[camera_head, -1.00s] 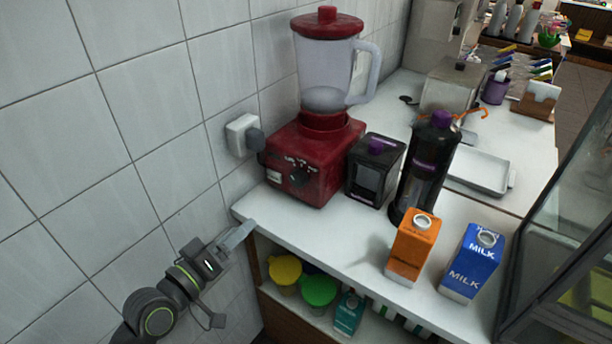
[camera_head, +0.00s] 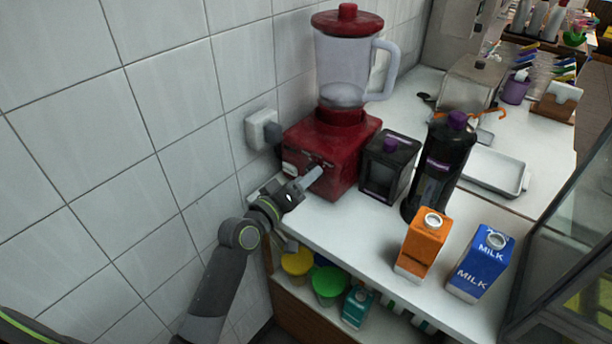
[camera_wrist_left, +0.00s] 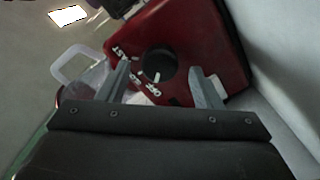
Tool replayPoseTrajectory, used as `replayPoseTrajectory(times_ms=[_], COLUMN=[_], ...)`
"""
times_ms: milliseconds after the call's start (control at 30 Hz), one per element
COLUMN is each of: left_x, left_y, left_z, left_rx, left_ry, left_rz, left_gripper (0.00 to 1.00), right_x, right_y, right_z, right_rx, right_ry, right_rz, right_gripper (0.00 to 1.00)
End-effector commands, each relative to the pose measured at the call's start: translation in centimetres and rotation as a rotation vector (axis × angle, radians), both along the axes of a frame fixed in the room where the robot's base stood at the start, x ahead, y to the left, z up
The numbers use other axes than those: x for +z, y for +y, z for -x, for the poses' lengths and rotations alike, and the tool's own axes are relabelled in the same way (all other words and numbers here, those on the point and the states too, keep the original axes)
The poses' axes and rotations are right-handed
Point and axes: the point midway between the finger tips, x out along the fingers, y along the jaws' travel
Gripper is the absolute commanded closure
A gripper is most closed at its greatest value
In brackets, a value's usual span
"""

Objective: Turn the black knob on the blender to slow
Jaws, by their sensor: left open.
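The red blender base (camera_head: 337,150) stands on the white counter against the tiled wall, with its clear lidded jug (camera_head: 345,70) on top. In the left wrist view the round black knob (camera_wrist_left: 160,66) is on the red front panel, with white lettering reading FAST and OFF around it and another label partly covered by a finger. My left gripper (camera_head: 312,178) is in front of that panel and hides the knob in the head view. In the left wrist view its open fingers (camera_wrist_left: 166,88) are on either side of the knob's near edge; I cannot tell whether they touch it. My right gripper is out of view.
A black box-shaped appliance (camera_head: 389,167) and a tall black dispenser (camera_head: 440,165) stand right of the blender. An orange carton (camera_head: 421,247) and a blue milk carton (camera_head: 480,265) are near the front edge. A wall socket with plug (camera_head: 261,129) is left of the blender.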

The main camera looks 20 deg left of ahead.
Motion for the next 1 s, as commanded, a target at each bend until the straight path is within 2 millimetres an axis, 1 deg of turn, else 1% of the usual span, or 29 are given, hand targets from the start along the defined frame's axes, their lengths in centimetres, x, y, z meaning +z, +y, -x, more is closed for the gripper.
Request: replayPoseTrajectory(times_ms=[133,433,467,700,800,1000], left_x=[0.04,0.01,0.01,0.00,0.00,-0.07], left_y=[-0.36,-0.40,-0.40,-0.39,-0.38,-0.39], left_z=[-0.91,-1.09,-1.09,-1.07,-1.06,-1.06], left_rx=[0.000,0.000,0.001,0.000,0.000,0.000], left_ry=[0.000,0.000,-0.001,0.000,0.000,-0.005], left_rz=[-0.001,-0.001,-0.001,-0.001,-0.001,-0.015], left_gripper=[0.41,0.41,0.42,0.73,0.85,0.85], right_x=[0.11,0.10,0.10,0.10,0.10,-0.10], right_y=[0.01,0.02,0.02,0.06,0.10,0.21], right_z=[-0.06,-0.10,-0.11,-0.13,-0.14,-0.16], right_rx=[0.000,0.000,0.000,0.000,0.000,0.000], right_ry=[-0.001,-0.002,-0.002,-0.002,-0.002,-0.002], right_rz=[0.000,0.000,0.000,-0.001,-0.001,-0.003], right_gripper=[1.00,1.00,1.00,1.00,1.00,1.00])
